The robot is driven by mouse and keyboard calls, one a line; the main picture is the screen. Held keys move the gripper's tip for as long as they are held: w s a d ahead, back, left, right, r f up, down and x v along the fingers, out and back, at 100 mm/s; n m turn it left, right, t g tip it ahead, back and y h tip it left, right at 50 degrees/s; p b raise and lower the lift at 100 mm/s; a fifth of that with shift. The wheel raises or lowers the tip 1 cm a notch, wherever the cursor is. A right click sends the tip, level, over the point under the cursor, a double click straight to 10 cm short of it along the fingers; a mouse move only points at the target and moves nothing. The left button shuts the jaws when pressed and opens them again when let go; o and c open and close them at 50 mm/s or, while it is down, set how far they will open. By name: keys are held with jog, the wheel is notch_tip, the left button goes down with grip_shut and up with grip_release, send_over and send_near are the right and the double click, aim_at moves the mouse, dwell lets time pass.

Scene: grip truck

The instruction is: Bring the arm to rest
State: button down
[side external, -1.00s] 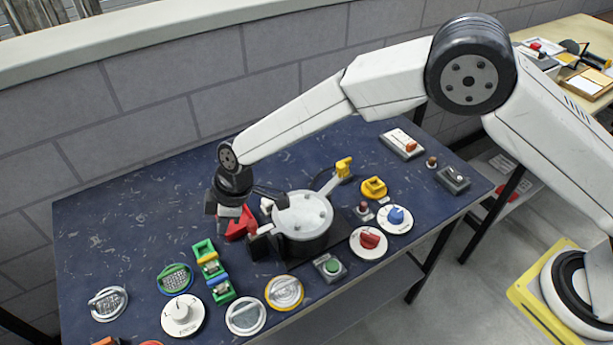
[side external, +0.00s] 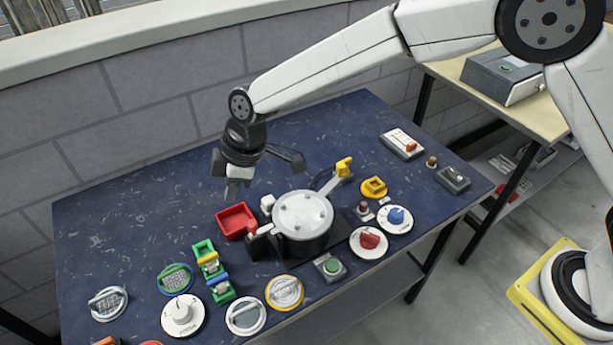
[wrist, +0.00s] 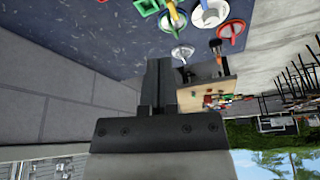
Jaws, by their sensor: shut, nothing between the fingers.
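My gripper (side external: 232,190) hangs above the blue table (side external: 120,225) in the side view, fingers pointing down. It is shut and empty, a little above and behind the red tray (side external: 236,222). In the wrist view my gripper (wrist: 158,70) shows as dark fingers together, with the table's far part beyond them. My arm reaches in from the right, raised clear of the table.
A round grey-lidded drum (side external: 303,212) with a yellow handle (side external: 343,167) stands beside the tray. Several dials, buttons and latches cover the front and right of the table. The block wall (side external: 150,110) runs behind. The table's left rear is clear.

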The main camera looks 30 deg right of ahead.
jog(key=s+d+r+m+t+h, duration=0.15)
jog(key=d+m, duration=0.25)
jog(key=d, duration=0.7)
jog(key=s+d+m+h, duration=0.1)
jog(key=s+d+m, duration=0.25)
jog(key=d, duration=0.75)
jog(key=s+d+f+m+h, duration=0.1)
jog(key=s+d+m, duration=0.6)
jog(key=s+d, duration=0.5)
jog(key=shift+s+d, duration=0.25)
jog(key=shift+d, duration=0.4)
